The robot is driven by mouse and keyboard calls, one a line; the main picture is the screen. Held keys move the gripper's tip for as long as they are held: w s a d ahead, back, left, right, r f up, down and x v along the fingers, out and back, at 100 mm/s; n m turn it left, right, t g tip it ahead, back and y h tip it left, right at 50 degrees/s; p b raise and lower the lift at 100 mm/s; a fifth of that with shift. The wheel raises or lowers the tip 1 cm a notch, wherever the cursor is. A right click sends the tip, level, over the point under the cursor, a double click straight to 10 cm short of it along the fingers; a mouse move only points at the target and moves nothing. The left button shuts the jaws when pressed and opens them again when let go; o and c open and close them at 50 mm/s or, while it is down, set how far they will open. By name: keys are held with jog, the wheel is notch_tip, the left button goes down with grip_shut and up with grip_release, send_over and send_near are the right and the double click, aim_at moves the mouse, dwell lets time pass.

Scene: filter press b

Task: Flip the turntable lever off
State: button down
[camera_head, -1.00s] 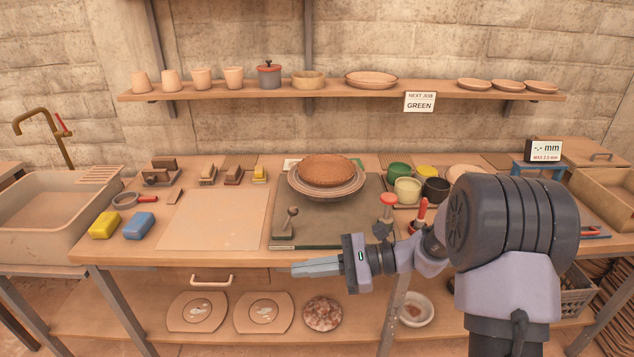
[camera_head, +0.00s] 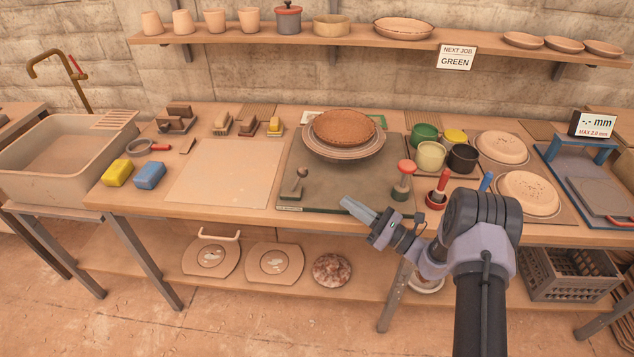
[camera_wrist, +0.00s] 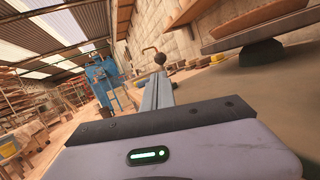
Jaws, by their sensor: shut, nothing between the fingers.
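The turntable lever (camera_head: 297,183) is a small grey stick with a round knob on a base at the front left corner of the dark mat (camera_head: 335,190). It stands up, leaning a little to the right. The turntable (camera_head: 345,147) carries a round brown clay piece (camera_head: 344,127) behind the lever. My gripper (camera_head: 349,204) is shut and empty, to the right of the lever and apart from it, near the bench's front edge. In the wrist view, the shut fingers (camera_wrist: 158,88) point toward the lever's dark knob (camera_wrist: 159,58), and the fingers hide its lower part.
A pale board (camera_head: 225,172) lies left of the lever. A shelf (camera_head: 350,40) runs above.

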jog(key=b, duration=0.3)
send_near(298, 180)
jog(key=w+a+r, duration=0.1)
jog(key=r, duration=0.1)
jog(key=w+a+r, duration=0.2)
jog(key=shift+r, duration=0.1)
jog(key=shift+p, duration=0.3)
